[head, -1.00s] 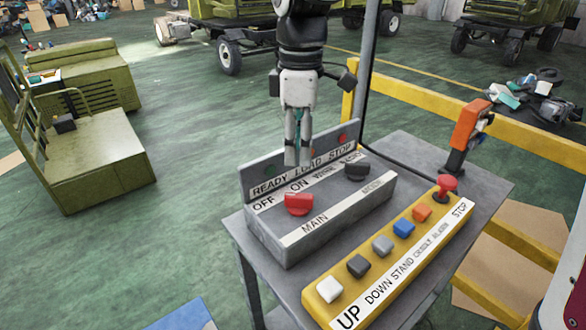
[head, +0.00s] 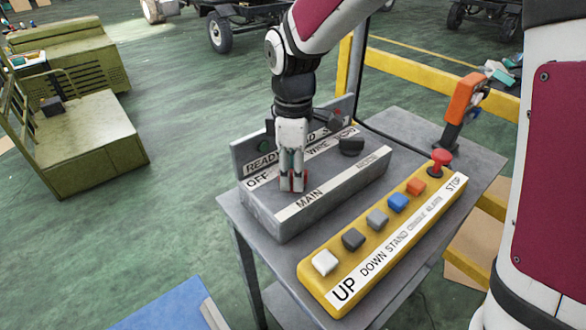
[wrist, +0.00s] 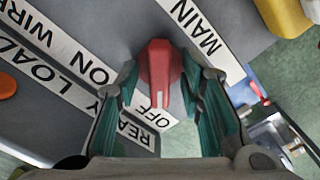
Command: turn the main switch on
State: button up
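The main switch is a red knob (wrist: 160,72) on a grey control box (head: 335,195). In the wrist view its white-marked pointer is directed at the OFF label (wrist: 148,113). The ON label lies to the left of it there. My gripper (head: 292,187) is lowered over the knob, pointing down. Its two teal-padded fingers stand on either side of the knob, very close to it, and look open with slim gaps. In the head view the fingers hide most of the knob, with only a little red (head: 298,182) showing. The MAIN label (head: 309,200) is in front.
A black knob (head: 351,146) is to the right on the same box. The upright READY/LOAD/STOP panel (head: 245,155) stands behind. A yellow button box (head: 385,240) with a red stop button (head: 440,158) is in front. An orange-handled device (head: 463,100) stands at the table's back right.

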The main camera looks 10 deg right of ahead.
jog(key=shift+c, duration=0.2)
grip_shut()
jog(key=m+p, duration=0.1)
jog(key=m, duration=0.3)
jog(key=shift+r+m+p, duration=0.1)
jog(key=shift+m+p, duration=0.3)
jog(key=m+p, duration=0.1)
jog(key=m, duration=0.3)
jog(key=shift+m, duration=0.3)
jog(key=m+p, duration=0.2)
jog(key=m, duration=0.2)
jog(key=shift+m, duration=0.3)
jog(key=shift+w+m+p, duration=0.1)
jog(key=shift+m+p, duration=0.75)
jog(key=shift+m, duration=1.15)
